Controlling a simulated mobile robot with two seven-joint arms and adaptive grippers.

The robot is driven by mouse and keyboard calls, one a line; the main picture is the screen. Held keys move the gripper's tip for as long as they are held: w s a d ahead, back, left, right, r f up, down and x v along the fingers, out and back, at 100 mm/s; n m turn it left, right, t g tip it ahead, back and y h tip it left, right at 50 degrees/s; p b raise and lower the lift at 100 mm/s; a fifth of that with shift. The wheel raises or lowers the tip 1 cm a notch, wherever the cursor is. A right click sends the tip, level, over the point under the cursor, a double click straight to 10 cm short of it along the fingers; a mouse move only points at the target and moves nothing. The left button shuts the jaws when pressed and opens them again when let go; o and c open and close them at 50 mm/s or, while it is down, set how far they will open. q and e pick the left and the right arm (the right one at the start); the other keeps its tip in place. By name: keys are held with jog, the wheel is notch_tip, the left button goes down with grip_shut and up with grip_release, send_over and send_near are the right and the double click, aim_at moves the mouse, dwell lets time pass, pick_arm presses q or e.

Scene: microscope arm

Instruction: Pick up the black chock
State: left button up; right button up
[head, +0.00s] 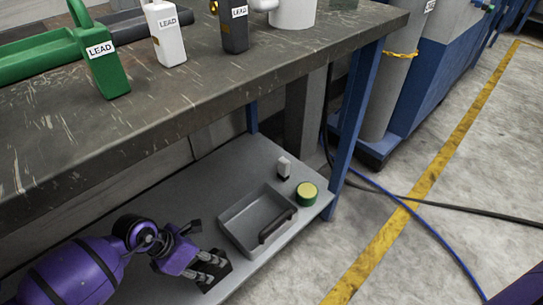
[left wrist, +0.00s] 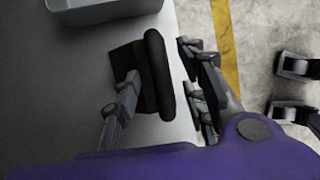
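The black chock (left wrist: 158,76) lies on the grey lower shelf near its front edge. In the left wrist view it shows a thick rounded bar and a flatter dark part on its left. In the head view it is a dark shape (head: 221,267) partly covered by my left gripper (head: 212,270). The left gripper (left wrist: 160,88) is open, with a finger on each side of the bar. The left finger overlaps the flatter part; contact cannot be told. The right finger is apart from the bar. My right gripper (left wrist: 294,90) shows at the right, fingers apart, over the floor.
A grey tray (head: 238,213) with a dark handle sits just beyond the chock. A green-and-yellow round tin (head: 307,194) and a small white-and-dark item (head: 284,166) stand behind it. The workbench top (head: 150,98) overhangs the shelf; a blue leg (head: 358,115) stands at right.

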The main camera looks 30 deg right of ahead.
pick_arm(q)
jog(key=shift+d+f, duration=0.3)
jog(key=shift+f, duration=0.2)
jog(key=shift+r, duration=0.15)
jog(key=shift+c, duration=0.6)
jog(key=c, duration=0.9)
grip_shut()
jog(key=shift+w, duration=0.1)
